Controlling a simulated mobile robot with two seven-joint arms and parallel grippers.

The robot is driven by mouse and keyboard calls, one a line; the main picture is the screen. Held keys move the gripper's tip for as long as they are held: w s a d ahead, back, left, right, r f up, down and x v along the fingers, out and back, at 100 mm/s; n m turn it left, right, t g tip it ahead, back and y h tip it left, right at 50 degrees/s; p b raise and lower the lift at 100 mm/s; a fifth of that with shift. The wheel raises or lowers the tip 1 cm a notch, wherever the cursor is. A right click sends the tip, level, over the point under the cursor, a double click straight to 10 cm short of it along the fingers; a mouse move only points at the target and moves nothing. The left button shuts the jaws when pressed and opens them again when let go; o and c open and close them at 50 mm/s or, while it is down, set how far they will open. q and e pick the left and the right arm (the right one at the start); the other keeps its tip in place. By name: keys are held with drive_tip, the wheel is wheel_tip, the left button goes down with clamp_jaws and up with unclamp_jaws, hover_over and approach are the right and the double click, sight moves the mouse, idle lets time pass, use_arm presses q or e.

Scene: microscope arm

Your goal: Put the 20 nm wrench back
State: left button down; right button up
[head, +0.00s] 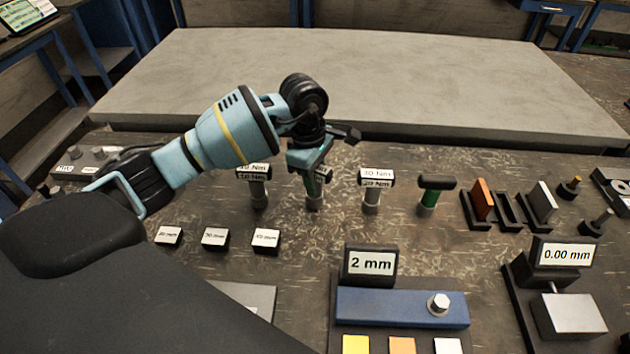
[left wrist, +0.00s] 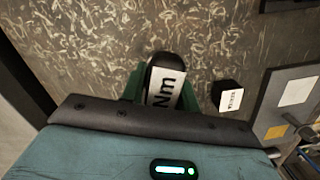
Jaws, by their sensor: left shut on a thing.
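My left gripper (head: 314,183) is over the middle of a row of upright wrenches, pointing down. In the left wrist view its green fingers (left wrist: 163,95) are shut around a dark wrench head (left wrist: 153,62) with a white label. Only "Nm" is readable; the number is hidden. In the head view the shaft of this wrench (head: 315,200) stands upright below the fingers, at a grey holder on the table. A wrench marked 10 Nm (head: 258,190) stands to the left. My right gripper is not seen.
A green-handled tool (head: 436,190) stands farther right, beside orange and grey plates in black slots (head: 505,208). Small labelled blocks (head: 215,238) lie in front. A blue block (head: 385,305) with a bolt and a 2 mm sign (head: 370,264) are nearer. A raised grey slab (head: 350,80) lies behind.

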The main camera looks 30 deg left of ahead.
use_arm(q)
drive_tip(key=shift+f, duration=0.65)
drive_tip(key=c, duration=1.1)
unclamp_jaws()
drive_tip(key=shift+o, duration=0.2)
drive_tip(key=r, duration=0.4)
drive_tip(key=a+r, duration=0.1)
drive_tip(key=r, duration=0.7)
drive_tip(key=shift+a, duration=0.25)
